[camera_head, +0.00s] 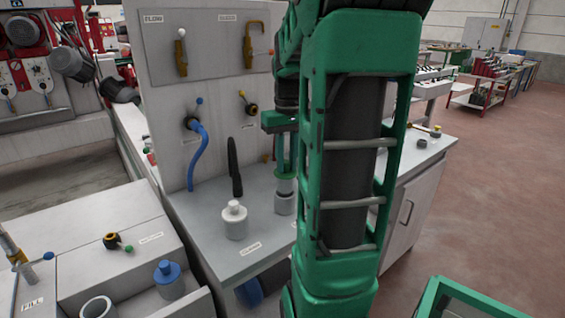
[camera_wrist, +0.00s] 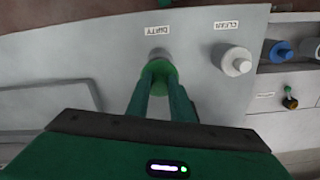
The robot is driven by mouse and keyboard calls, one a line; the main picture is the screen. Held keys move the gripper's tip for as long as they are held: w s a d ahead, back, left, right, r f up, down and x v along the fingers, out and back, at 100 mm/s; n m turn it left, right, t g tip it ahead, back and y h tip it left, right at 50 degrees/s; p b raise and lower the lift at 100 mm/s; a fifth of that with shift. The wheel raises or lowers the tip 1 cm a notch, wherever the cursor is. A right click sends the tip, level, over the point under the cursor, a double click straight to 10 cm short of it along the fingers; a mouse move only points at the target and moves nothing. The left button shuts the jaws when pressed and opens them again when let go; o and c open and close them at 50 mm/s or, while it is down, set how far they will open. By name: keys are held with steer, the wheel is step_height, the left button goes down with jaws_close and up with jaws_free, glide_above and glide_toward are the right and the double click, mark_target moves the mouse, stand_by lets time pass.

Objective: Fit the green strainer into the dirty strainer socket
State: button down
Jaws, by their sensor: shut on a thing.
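The green strainer (camera_head: 285,177) is held upright between the fingers of my gripper (camera_head: 286,160). Its green rim shows, with a pale body below. The dirty strainer socket (camera_head: 284,204) is a grey cylinder on the bench, directly under the strainer. The strainer's lower end meets the socket's top in the head view; I cannot tell whether it is inside. In the wrist view the green strainer (camera_wrist: 161,73) covers part of the socket (camera_wrist: 157,53), beside the DIRTY label. My gripper (camera_wrist: 160,95) is shut on the strainer from above.
A white capped canister (camera_head: 235,221) stands left of the socket by the CLEAN label; it also shows in the wrist view (camera_wrist: 236,62). A blue-topped canister (camera_head: 168,280) sits lower left.

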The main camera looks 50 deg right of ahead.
mark_target(286, 172)
steer(key=shift+f, duration=3.15)
steer(key=c, duration=1.5)
jaws_free()
steer(key=shift+r, duration=0.1)
step_height(286, 172, up, 10)
steer(key=shift+w+r, duration=0.1)
steer(key=shift+r, duration=0.15)
steer(key=shift+a, duration=0.1)
